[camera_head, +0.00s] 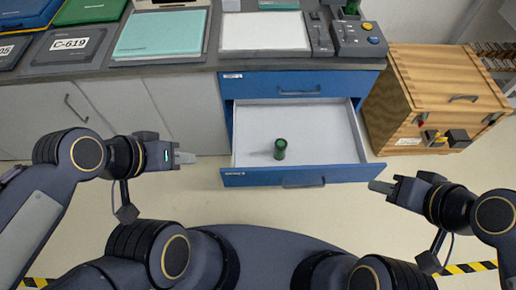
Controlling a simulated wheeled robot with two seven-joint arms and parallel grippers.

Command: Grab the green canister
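The green canister (280,149) is a small dark green cylinder. It stands in the open blue drawer (340,173), near the middle of its light grey floor. My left gripper (188,157) is to the left of the drawer, apart from it and from the canister. My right gripper (378,187) is just right of the drawer's front corner, apart from the canister. Nothing shows held in either gripper. Both are seen edge-on, so their finger gaps cannot be made out.
A wooden crate (433,95) stands right of the drawer cabinet. A closed blue drawer (295,84) is above the open one. The counter (205,72) holds trays, a control panel (358,42) and a teal folder (160,35). Pale floor is free around the drawer front.

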